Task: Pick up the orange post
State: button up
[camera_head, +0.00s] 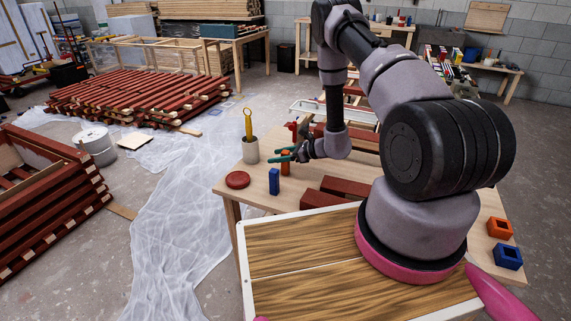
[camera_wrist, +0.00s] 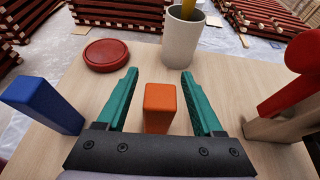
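The orange post (camera_wrist: 160,108) stands upright on the wooden table, between the two green fingers of my gripper (camera_wrist: 160,82) in the wrist view. Bare table shows between the post and each finger, so neither finger appears to touch it. My gripper is open. In the head view the orange post (camera_head: 285,162) shows between the fingers of my gripper (camera_head: 284,155), near the table's left part. My gripper's black body hides the lower near side of the post in the wrist view.
A blue post (camera_head: 274,181) stands left of the orange one. A red disc (camera_head: 237,180) and a pale cup (camera_head: 250,149) holding a yellow tool lie beyond. A red-topped wooden piece (camera_wrist: 290,90) stands close on the right. Dark red blocks (camera_head: 345,187) lie on the table (camera_head: 230,193).

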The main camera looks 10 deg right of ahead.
grip_shut()
jog(key=shift+r, duration=0.15)
